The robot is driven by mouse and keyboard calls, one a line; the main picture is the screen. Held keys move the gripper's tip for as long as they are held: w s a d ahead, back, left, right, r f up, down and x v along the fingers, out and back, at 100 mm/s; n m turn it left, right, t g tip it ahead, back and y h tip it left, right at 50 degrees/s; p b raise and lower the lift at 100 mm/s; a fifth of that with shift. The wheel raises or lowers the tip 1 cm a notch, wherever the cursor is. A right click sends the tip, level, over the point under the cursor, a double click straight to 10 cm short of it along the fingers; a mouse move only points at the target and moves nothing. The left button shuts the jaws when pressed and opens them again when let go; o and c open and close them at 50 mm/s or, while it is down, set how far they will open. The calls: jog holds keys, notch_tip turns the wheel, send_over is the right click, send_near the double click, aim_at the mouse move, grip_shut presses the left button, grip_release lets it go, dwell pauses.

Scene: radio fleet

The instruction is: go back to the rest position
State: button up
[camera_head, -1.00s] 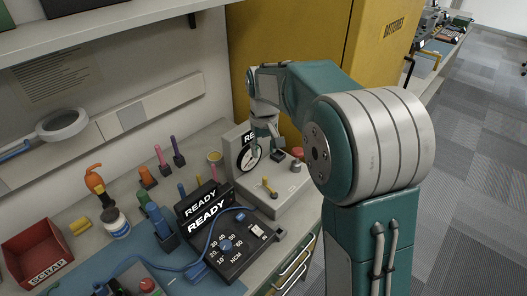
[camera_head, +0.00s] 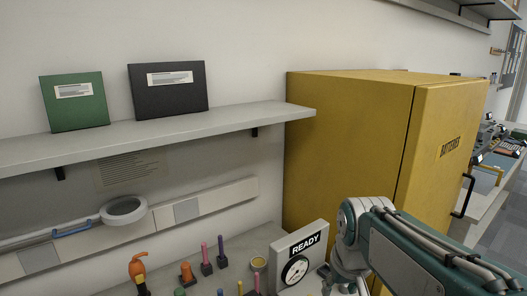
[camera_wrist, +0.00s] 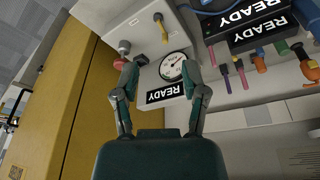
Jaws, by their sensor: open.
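My gripper (camera_wrist: 160,95) is open and empty in the wrist view, its two fingers spread with a gap between them. Beyond the fingers is a light grey test box with a round dial (camera_wrist: 172,67) and a READY sign (camera_wrist: 165,93). In the head view my arm enters at the lower right, with the wrist beside the right side of the test box (camera_head: 284,252). The fingertips are below the picture edge there.
A yellow batteries cabinet (camera_head: 345,140) stands behind and right of my arm. A shelf (camera_head: 200,125) with a green binder (camera_head: 75,108) and a black binder (camera_head: 170,98) runs along the wall. Several screwdrivers and tools stand on the bench at lower left. The carpeted floor at right is clear.

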jog(key=s+d+f+m+t, duration=0.1)
jog(key=s+t, duration=0.1)
jog(key=s, duration=1.1)
jog(key=shift+f+t, duration=0.25)
jog(key=shift+t, duration=0.05)
